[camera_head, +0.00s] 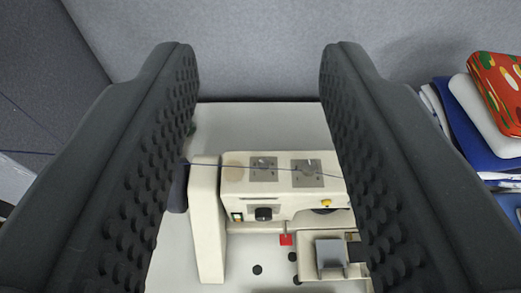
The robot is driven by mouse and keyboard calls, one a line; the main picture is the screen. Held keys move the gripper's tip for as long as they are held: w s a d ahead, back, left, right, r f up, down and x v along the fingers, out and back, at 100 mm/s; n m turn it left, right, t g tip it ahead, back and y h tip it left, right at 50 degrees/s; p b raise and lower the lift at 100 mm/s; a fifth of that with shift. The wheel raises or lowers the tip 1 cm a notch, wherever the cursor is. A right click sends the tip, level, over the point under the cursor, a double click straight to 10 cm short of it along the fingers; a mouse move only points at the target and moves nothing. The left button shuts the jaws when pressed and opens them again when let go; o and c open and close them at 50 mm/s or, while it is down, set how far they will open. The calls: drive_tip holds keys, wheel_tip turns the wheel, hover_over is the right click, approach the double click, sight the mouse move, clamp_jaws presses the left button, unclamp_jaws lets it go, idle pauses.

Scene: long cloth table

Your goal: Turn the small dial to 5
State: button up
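A cream machine (208,215), which looks like a sewing machine, stands on a pale table and shows between my gripper's fingers. A small black dial (263,214) sits on its front face, left of centre. The dial's numbers and setting are too small to read. My gripper (258,60) is open and empty, with its two dark studded fingers wide apart at left and right. The dial appears between and below the fingertips, and the fingers do not touch it. The right finger hides the machine's right end.
Two grey metal plates (264,169) lie on the machine's top, and a thin blue thread (300,170) runs across it. A red part (286,239) and a grey block (330,254) are low at its front. Folded cloths and a red patterned item (497,88) are stacked at right. A grey wall (260,30) stands behind.

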drive_tip(key=n+g+p, duration=1.5)
drive_tip(key=p, duration=0.2)
hover_over(264, 163)
wheel_tip(264, 163, down, 21)
wheel_tip(264, 163, down, 14)
drive_tip(key=shift+w+r+p, duration=0.1)
drive_tip(key=shift+r+p, duration=0.05)
drive_tip(key=shift+p, duration=0.25)
